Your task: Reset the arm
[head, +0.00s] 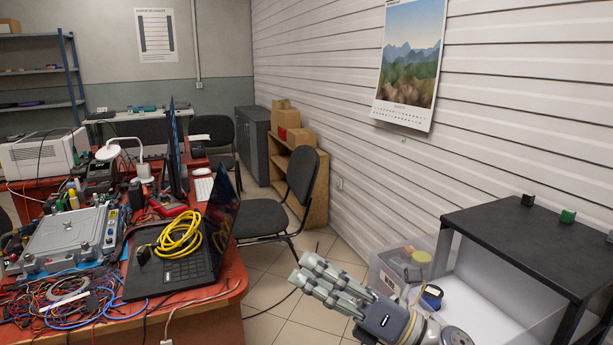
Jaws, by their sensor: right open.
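My right gripper (325,287) shows at the bottom centre of the head view, its arm coming in from the lower right. Its grey fingers point to the upper left over the tiled floor, between the red desk and the clear bin. It is open, and I see nothing between its fingers. My left gripper does not show in the head view. No coolant hoses are clearly visible.
A cluttered red desk (232,268) fills the left, with a laptop (175,272) and yellow cable (181,236). A black chair (268,216) stands behind. A clear bin (388,258) and a black table (525,238) stand at right. Floor (275,318) shows between.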

